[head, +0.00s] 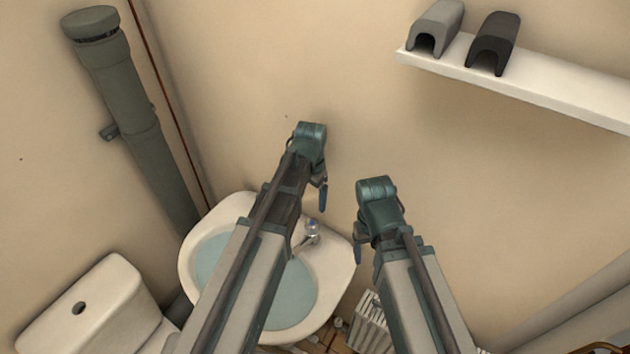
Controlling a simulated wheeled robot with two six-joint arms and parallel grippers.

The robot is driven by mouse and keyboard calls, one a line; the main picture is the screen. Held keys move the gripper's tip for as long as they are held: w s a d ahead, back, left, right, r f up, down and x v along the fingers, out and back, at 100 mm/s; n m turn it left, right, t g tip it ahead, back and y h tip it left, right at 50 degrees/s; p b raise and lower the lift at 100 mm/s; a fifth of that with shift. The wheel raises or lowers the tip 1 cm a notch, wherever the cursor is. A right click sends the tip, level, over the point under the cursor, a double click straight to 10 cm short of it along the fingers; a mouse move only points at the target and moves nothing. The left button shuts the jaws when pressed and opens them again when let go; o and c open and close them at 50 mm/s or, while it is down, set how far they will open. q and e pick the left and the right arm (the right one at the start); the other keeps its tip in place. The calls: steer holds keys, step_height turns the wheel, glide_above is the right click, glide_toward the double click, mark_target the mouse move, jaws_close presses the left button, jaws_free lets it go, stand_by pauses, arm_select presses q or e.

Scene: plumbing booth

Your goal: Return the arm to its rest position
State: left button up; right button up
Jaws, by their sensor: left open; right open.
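My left arm reaches up over the washbasin, and my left gripper (321,195) hangs down from its end, above the basin's back rim near the tap. My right arm comes up from the bottom edge, and my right gripper (360,250) hangs down just right of the basin. Both grippers are open and I see nothing held in them. Each is seen mostly from behind its wrist, so the fingers are partly hidden. The two arms are apart from each other.
A white washbasin (336,286) with bluish water and a tap (310,234) lies beneath my arms. A toilet cistern (91,301) is at lower left. A grey pipe (130,110) runs up the left wall. A white shelf (560,92) holds a light grey piece (437,25) and a dark one (497,40).

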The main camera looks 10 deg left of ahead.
arm_select(q)
steer(key=s+d+f+n+b, duration=0.1)
steer(key=s+d+f+b, duration=0.1)
steer(key=s, duration=0.5)
steer(key=s+d+f+n+y+b, duration=0.1)
steer(key=s+d+f+n+b, duration=0.1)
steer(key=s, duration=0.6)
steer(key=shift+s+d+f, duration=0.15)
steer(key=shift+s+d, duration=0.1)
steer(key=shift+d, duration=0.45)
